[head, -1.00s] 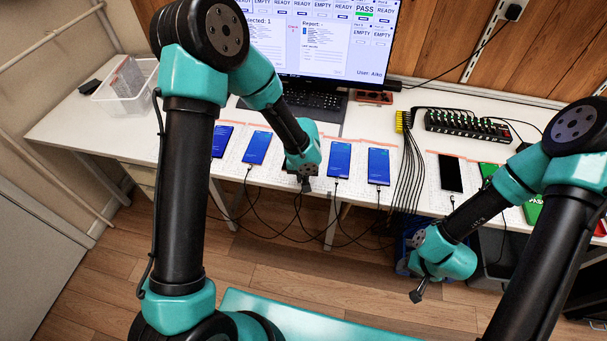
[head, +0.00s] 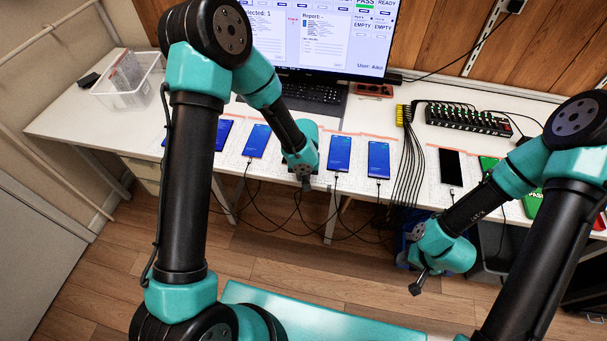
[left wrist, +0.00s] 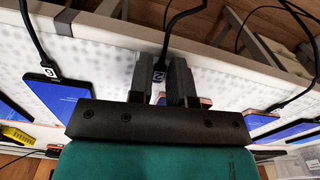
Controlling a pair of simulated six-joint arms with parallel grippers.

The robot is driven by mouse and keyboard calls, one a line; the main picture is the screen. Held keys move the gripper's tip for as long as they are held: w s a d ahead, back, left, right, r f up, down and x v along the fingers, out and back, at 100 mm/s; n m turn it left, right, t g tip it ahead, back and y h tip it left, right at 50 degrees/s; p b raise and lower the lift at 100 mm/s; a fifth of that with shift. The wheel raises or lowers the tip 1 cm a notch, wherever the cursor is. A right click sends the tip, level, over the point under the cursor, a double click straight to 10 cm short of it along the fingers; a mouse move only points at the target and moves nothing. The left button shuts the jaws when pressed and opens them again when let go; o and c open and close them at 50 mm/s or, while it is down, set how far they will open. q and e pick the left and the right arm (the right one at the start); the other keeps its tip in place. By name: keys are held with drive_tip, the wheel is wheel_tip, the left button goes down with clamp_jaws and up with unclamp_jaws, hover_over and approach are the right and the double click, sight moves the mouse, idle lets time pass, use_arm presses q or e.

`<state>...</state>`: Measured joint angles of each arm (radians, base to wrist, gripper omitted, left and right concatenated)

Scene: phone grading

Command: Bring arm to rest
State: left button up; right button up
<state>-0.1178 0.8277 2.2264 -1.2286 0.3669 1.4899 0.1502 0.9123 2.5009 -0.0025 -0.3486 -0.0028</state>
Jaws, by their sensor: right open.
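My left gripper (head: 305,184) is over the front edge of the white table (head: 90,150), in the row of blue-screen phones. In the left wrist view its two fingers (left wrist: 162,82) stand on either side of a cable plug with a "2" label (left wrist: 158,76). The fingers partly hide the plug, so I cannot tell whether they grip it. The phone under this gripper is mostly hidden. My right gripper (head: 416,288) hangs open and empty in front of the table, below its top, with its arm bent down.
Blue-screen phones (head: 339,154) lie along the table's front with cables hanging off the edge. A dark phone (head: 450,168) lies farther right. Open floor lies in front.

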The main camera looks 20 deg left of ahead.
use_arm(q)
drive_tip(key=o, duration=0.3)
drive_tip(key=shift+s+a+f, duration=0.1)
drive_tip(key=shift+f, duration=0.05)
drive_tip(key=shift+r, duration=3.1)
drive_tip(key=shift+f, duration=0.1)
drive_tip(key=s+a+f+h, duration=0.2)
drive_tip(key=s+a+f, duration=0.1)
drive_tip(key=s+f, duration=0.4)
drive_tip(key=s+a+f+h, duration=0.1)
drive_tip(key=s+a+f, duration=0.3)
drive_tip(key=s+f, duration=0.3)
drive_tip(key=shift+s+a+t+h, duration=0.2)
drive_tip(key=shift+s+t+h, duration=0.2)
drive_tip(key=shift+s, duration=1.35)
